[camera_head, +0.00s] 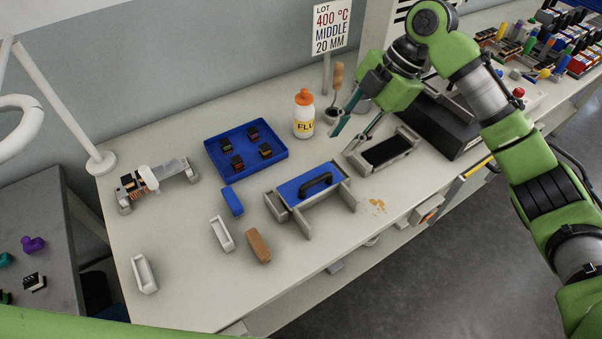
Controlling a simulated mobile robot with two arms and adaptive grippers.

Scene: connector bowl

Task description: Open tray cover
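The tray cover (298,189) is a blue plate with a black arched handle (316,184). It lies on a grey tray fixture (345,193) with upright side walls, near the middle of the table. My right gripper (343,142) comes in from the upper right and points down and left. Its two teal fingers are apart with nothing seen between them. It is above and beyond the cover, not touching it. My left gripper is not in view.
A blue tray (222,177) with several dark blocks and an orange-capped flux bottle (304,115) stand behind the cover. A grey fixture with a dark bed (388,149) is to its right. Small bars (257,246) lie front left. The front left table is mostly clear.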

